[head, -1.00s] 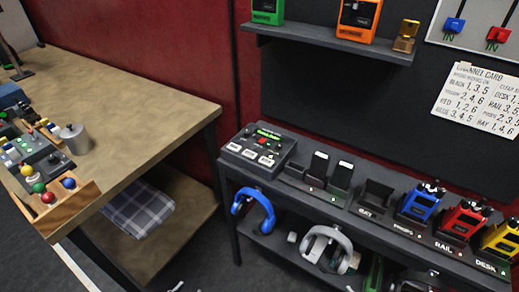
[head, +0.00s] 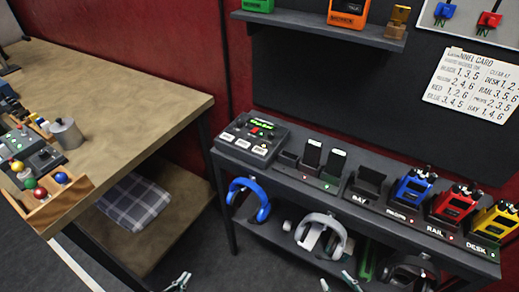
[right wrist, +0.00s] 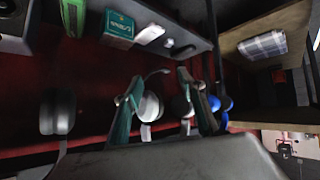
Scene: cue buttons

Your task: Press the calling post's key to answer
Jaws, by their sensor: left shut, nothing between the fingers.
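Several posts stand in a row on the dark bench. A box with a lit green display and white keys (head: 250,138) is at its left end. Blue (head: 412,188), red (head: 455,204) and yellow (head: 496,222) radios stand in labelled cradles to the right; I read RAIL and DESK. I cannot tell which post is calling. My left gripper (head: 179,281) is shut and empty at the bottom edge. My right gripper (head: 338,281) is open and empty, low in front of the bench; its fingers are apart in the right wrist view (right wrist: 162,98).
The bench's lower shelf holds blue headphones (head: 262,205) and grey headphones (head: 322,236). A wooden table (head: 130,95) stands at left, with a folded plaid cloth (head: 135,200) below. A channel card (head: 470,85) hangs on the wall. Floor between table and bench is clear.

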